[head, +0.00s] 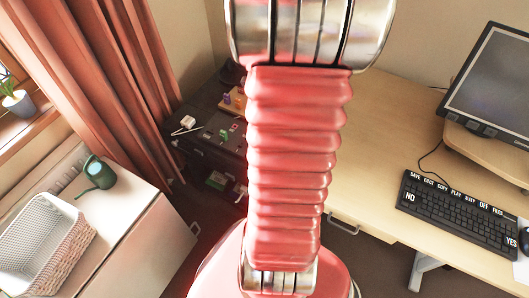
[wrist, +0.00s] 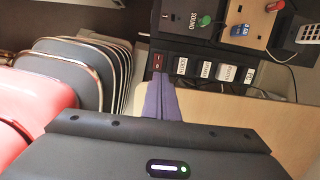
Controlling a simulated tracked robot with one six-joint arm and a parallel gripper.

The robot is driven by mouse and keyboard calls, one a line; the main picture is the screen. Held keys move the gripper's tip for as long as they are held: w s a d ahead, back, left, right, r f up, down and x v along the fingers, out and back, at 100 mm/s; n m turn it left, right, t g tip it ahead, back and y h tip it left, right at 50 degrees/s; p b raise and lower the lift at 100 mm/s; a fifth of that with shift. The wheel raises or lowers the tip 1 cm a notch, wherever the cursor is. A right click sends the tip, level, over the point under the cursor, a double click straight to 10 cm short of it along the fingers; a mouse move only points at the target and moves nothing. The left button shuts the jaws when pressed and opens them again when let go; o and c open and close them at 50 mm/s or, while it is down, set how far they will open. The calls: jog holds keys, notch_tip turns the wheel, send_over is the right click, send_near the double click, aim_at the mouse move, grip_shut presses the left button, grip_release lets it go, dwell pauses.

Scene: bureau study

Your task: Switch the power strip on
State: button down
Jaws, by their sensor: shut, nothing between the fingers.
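The power strip (wrist: 210,56) shows in the wrist view as a black bar with several white labelled blocks along it. A dark red rocker switch (wrist: 158,62) sits at its left end; I cannot tell which way it is set. My gripper (wrist: 160,80) is shut and empty, with its purple fingers pointing at the switch. The fingertips lie just below the switch in the picture and cover its near side. I cannot tell whether they touch it. In the head view my arm hides the gripper, and I cannot make out the strip.
A dark shelf panel (wrist: 175,20) with a green knob (wrist: 203,21) and a wooden board (wrist: 258,20) lies beyond the strip. A pale desk (head: 390,130) with a keyboard (head: 460,213) stands right. A white cabinet (head: 125,225) with a basket (head: 75,250) and watering can (head: 96,175) stands left.

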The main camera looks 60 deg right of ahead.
jog(key=f, duration=0.4)
jog(key=w+f, duration=0.1)
jog(key=f, duration=0.7)
jog(key=shift+w+a+f, duration=0.15)
jog(key=shift+w, duration=0.15)
jog(key=shift+w+f, duration=0.15)
jog(key=shift+f, duration=0.65)
jog(key=shift+w+f, duration=0.15)
jog(key=shift+f, duration=0.05)
jog(key=shift+s, duration=1)
